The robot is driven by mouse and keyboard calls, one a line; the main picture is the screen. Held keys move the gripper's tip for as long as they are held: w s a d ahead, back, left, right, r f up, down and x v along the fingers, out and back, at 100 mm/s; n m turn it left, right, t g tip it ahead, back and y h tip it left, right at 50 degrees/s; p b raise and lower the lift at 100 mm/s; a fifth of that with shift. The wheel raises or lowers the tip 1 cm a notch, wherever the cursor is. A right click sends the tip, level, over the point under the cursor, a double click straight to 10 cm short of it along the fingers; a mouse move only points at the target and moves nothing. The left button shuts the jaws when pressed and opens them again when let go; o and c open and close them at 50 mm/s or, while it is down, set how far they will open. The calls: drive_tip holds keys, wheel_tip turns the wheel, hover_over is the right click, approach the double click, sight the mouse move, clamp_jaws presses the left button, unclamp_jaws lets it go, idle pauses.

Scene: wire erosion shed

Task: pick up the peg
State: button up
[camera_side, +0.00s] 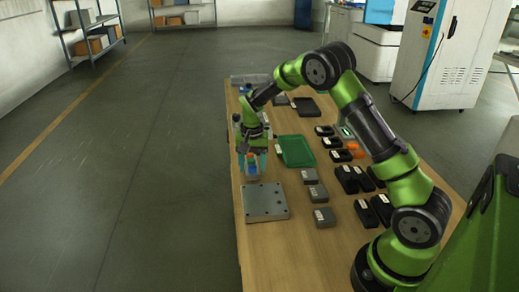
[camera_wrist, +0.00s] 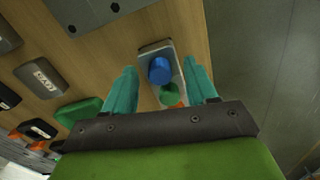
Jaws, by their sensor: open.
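A small grey holder (camera_wrist: 153,45) lies between my gripper's teal fingers in the wrist view. A blue round peg (camera_wrist: 159,70) stands in it, with a green round piece (camera_wrist: 170,94) beside it and a bit of orange near my palm. Which of these is the task's peg, I cannot tell. My gripper (camera_wrist: 160,68) is open, one finger on each side of the holder, with no visible grip on anything. In the side view my gripper (camera_side: 252,164) points down over the table's left edge, and its fingers partly hide the pegs and holder.
A metal plate with holes (camera_side: 265,203) lies just in front of my gripper. A green tray (camera_side: 297,151) is to the right. Grey blocks (camera_side: 317,193) and several black boxes (camera_side: 347,180) fill the table's right side. The table's left edge is close, with floor beyond.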

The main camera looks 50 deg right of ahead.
sight(254, 167)
drive_tip(key=shift+c, duration=0.5)
clamp_jaws()
drive_tip(key=shift+r, duration=0.15)
drive_tip(key=shift+r, duration=0.25)
drive_tip(key=r, duration=0.3)
drive_tip(key=shift+s+a, duration=0.1)
drive_tip(key=shift+s, duration=0.25)
drive_tip(key=shift+n, duration=0.9)
drive_tip(key=shift+s+a+f, duration=0.15)
drive_tip(key=shift+s+a, duration=0.4)
drive_tip(key=shift+s, duration=1.3)
drive_tip(key=shift+s+a+f, duration=0.1)
drive_tip(key=shift+s+a, duration=0.5)
drive_tip(key=shift+s, duration=1.2)
drive_tip(key=shift+s+a+f, duration=0.15)
drive_tip(key=shift+s+a, duration=0.4)
drive_tip(key=shift+s, duration=1.3)
